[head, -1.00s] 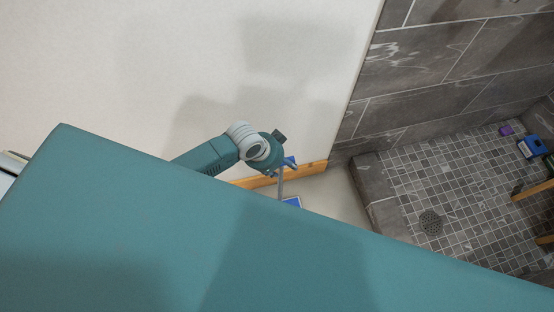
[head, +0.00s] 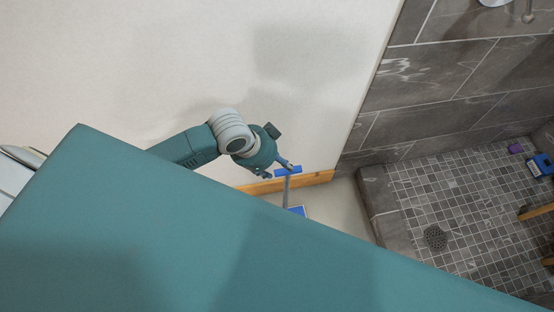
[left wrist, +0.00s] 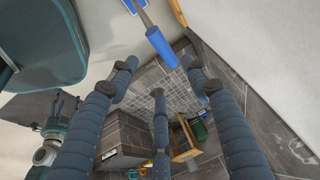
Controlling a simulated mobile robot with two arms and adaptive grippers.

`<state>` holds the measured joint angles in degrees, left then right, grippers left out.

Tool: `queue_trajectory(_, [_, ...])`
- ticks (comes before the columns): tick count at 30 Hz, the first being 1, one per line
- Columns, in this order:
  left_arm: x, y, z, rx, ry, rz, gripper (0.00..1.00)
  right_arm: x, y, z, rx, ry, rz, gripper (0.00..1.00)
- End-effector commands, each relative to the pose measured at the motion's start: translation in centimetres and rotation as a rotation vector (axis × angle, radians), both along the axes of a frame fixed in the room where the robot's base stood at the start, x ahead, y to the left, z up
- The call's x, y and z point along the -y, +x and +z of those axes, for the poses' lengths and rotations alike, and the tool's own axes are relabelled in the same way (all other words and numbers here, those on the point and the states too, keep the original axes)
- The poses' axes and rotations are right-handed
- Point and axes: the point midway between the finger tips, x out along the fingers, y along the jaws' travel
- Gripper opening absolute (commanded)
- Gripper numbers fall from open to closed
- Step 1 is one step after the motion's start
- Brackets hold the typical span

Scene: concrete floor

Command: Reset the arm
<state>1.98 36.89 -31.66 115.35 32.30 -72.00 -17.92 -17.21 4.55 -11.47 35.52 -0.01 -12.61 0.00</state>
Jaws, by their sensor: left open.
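My left gripper (head: 277,169) reaches out past the teal body panel in the head view. In the left wrist view its several dark blue padded fingers (left wrist: 161,88) are spread wide, with nothing between them. A blue handle (head: 289,171) on a grey pole (head: 286,190) is right by the fingertips in the head view. In the left wrist view the blue handle (left wrist: 161,47) is just beyond the fingertips and looks apart from them. What looks like my right gripper (left wrist: 60,108) is small at the left of the left wrist view; its fingers are unclear.
A blue base (head: 297,210) sits at the pole's foot, partly hidden by my teal panel. A white wall with a wooden baseboard (head: 316,179) is close behind. At right is a tiled shower floor (head: 440,195) with a raised kerb (head: 376,205), a blue item (head: 540,165) and wooden furniture.

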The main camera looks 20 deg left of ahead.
Motion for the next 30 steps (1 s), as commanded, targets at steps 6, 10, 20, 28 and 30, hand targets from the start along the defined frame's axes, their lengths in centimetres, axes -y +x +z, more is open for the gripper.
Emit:
queue_trajectory(6, [0.0, 0.0, 0.0, 0.000, 0.000, 0.000, 0.48, 0.0, 0.0, 0.0, 0.000, 0.000, 0.000, 0.65])
queue_trajectory(10, [0.4, -0.4, 0.0, -0.002, -0.009, 0.010, 0.48, 0.0, 0.0, 0.0, 0.000, 0.000, 0.000, 0.65])
queue_trajectory(20, [2.1, -6.0, 2.5, -0.031, -0.086, 0.330, 0.48, 0.0, 0.0, 0.0, 0.000, 0.000, 0.000, 0.65])
queue_trajectory(28, [-1.7, -10.5, 3.9, -0.079, -0.068, 0.642, 0.48, 0.0, 0.0, 0.0, 0.000, -0.001, 0.000, 0.65])
queue_trajectory(30, [-2.9, -12.0, 4.2, -0.094, -0.054, 0.722, 0.48, 0.1, 0.0, 0.0, 0.000, -0.001, 0.000, 0.65])
